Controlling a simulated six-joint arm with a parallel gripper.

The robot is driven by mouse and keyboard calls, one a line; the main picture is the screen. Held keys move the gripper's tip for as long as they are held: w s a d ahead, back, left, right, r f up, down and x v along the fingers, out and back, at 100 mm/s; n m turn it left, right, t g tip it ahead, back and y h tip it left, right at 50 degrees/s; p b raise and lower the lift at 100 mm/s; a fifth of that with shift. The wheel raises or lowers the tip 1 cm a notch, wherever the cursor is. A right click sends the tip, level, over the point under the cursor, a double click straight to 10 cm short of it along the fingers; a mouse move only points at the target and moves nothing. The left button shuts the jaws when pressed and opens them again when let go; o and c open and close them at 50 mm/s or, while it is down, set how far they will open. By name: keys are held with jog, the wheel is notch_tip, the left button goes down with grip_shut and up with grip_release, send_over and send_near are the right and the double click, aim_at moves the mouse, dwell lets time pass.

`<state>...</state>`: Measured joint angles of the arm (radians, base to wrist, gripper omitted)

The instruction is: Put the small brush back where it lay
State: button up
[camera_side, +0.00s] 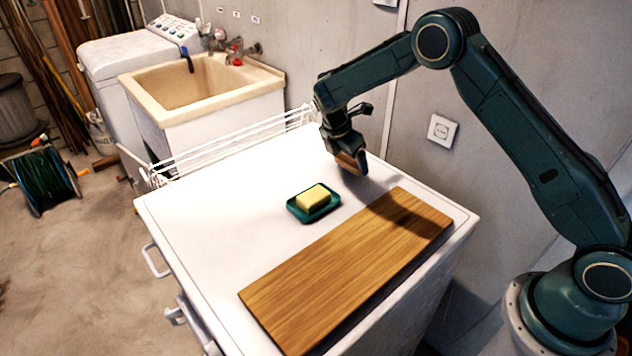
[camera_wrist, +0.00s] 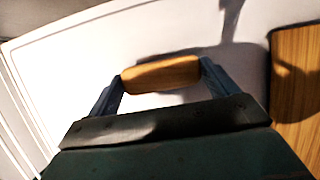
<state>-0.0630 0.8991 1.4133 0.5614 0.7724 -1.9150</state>
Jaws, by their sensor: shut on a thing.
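My gripper (camera_wrist: 162,76) is shut on the small brush (camera_wrist: 160,72), whose wooden back spans between the two fingers in the wrist view. In the side view my gripper (camera_side: 351,165) holds the brush (camera_side: 346,162) over the back right part of the white top (camera_side: 180,215). It is low, close to the surface; I cannot tell whether the brush touches it. The brush's bristles are not visible.
A wooden board (camera_side: 340,270) lies in front of my gripper along the right edge. A yellow soap (camera_side: 312,196) sits in a green dish (camera_side: 332,203) to the left. A white wire rack (camera_side: 235,140) borders the back left edge. The top around the soap dish is clear.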

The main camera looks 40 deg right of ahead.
jog(key=shift+f, duration=0.15)
jog(key=o, duration=0.8)
jog(key=v, duration=1.2)
jog(key=shift+r, duration=0.3)
